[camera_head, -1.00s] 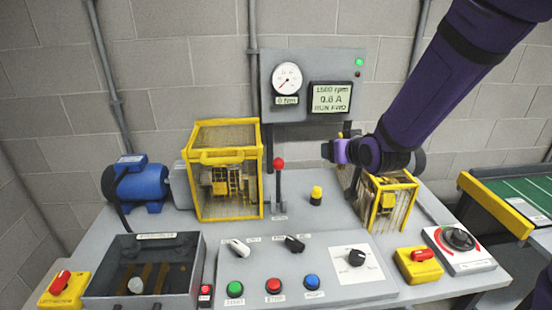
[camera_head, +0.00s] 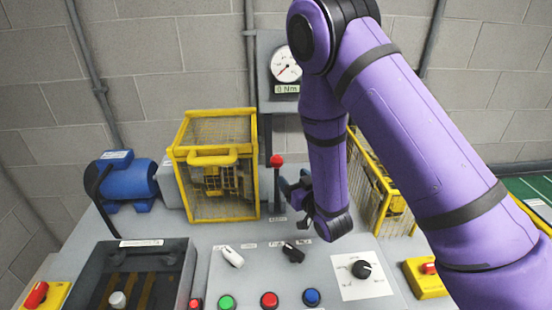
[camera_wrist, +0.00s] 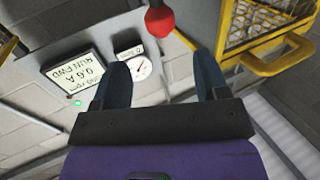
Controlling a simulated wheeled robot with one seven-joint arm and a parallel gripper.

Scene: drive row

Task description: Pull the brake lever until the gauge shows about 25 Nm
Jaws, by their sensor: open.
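The brake lever has a red knob (camera_head: 276,160) on a dark upright stem, between the yellow cage and my arm in the head view. The red knob (camera_wrist: 160,21) also shows at the top of the wrist view, beyond the fingertips. My gripper (camera_head: 296,190) is just right of the lever, open and empty; its fingers are partly hidden by my arm. In the wrist view its two fingers (camera_wrist: 162,75) stand apart with nothing between them. The round gauge (camera_head: 286,65) has a white dial, and the readout under it shows 0 Nm.
A yellow mesh cage (camera_head: 215,165) stands left of the lever, and another cage (camera_head: 385,190) is partly behind my arm. The front panel has switches, a dial (camera_head: 361,269) and coloured buttons. The display (camera_wrist: 84,79) reads RUN FWD and 0.6 A in the wrist view.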

